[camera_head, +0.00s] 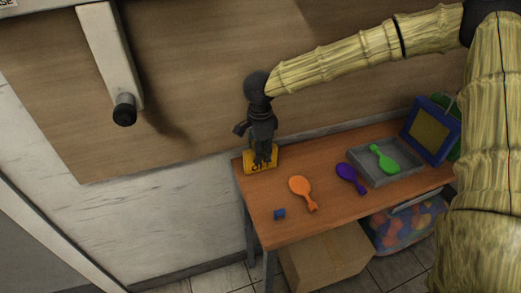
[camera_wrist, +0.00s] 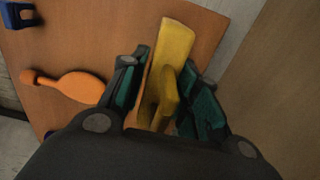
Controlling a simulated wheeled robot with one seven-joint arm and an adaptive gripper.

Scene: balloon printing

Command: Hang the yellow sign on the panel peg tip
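The yellow sign (camera_head: 248,166) with dark lettering is at the far left corner of the orange-brown table, partly hidden by my gripper (camera_head: 263,158). In the wrist view the yellow sign (camera_wrist: 176,42) lies between the two fingers of my gripper (camera_wrist: 165,92), with a raised yellow part (camera_wrist: 170,86) between them. The fingers are apart, with table showing between the left finger and the sign; contact on the right is unclear. The panel peg (camera_head: 125,110) is a dark round-tipped peg on a pale bracket (camera_head: 108,50), up and left of my gripper.
On the table (camera_head: 330,208) lie an orange balloon shape (camera_head: 300,187), a purple one (camera_head: 350,176) and a small blue piece (camera_head: 279,214). A grey tray (camera_head: 365,174) holds a green one (camera_head: 383,157). A blue frame (camera_head: 432,130) stands at right. The wood panel (camera_head: 200,60) rises behind.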

